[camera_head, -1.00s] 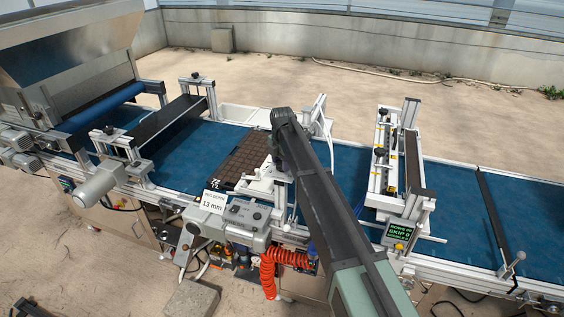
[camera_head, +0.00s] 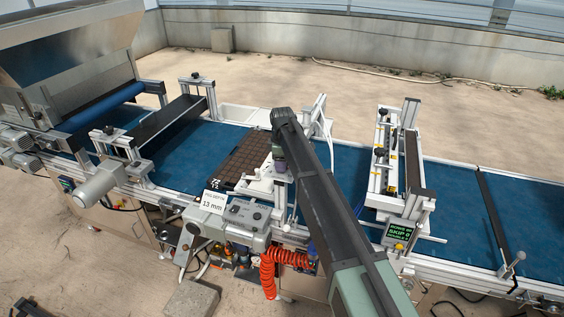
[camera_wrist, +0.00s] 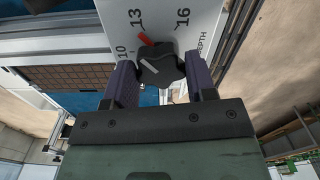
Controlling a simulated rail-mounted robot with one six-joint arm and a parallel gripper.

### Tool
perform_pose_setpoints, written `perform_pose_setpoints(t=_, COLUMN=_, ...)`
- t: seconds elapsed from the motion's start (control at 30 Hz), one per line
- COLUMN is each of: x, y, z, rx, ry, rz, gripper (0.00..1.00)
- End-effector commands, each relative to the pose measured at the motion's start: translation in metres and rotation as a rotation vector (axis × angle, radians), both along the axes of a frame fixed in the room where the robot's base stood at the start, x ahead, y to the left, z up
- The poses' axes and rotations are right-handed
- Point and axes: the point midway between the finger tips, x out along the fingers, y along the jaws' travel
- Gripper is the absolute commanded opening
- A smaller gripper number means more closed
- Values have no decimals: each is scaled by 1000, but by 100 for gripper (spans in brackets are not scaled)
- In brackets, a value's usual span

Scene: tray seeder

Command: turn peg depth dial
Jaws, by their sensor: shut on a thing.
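The peg depth dial is a dark lobed knob (camera_wrist: 160,66) with a light pointer line, on a pale plate (camera_wrist: 185,15) marked 10, 13, 16 and "DEPTH" in the wrist view. A red mark (camera_wrist: 146,39) lies near the 13. My gripper (camera_wrist: 163,78) is shut on the knob, with one purple-grey finger on each side. The pointer line slants, its upper-left end toward the gap between 10 and 13. In the head view my arm hides the dial. A white sign (camera_head: 213,201) there reads 13 mm.
A dark celled tray (camera_head: 243,160) lies on the blue belt (camera_head: 340,168) left of my arm. A metal frame (camera_head: 388,165) crosses the belt at right.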

Motion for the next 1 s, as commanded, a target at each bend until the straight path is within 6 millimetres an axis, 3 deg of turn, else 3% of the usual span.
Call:
perform_pose_setpoints(t=0.3, x=0, y=0, z=0, rx=0, ry=0, rz=-141, gripper=27)
perform_pose_setpoints(t=0.87, x=0, y=0, z=0, rx=0, ry=0, rz=-173, gripper=27)
perform_pose_setpoints(t=0.9, x=0, y=0, z=0, rx=0, ry=1, rz=-172, gripper=56)
perform_pose_setpoints(t=1.0, x=0, y=0, z=0, rx=0, ry=0, rz=-172, gripper=71)
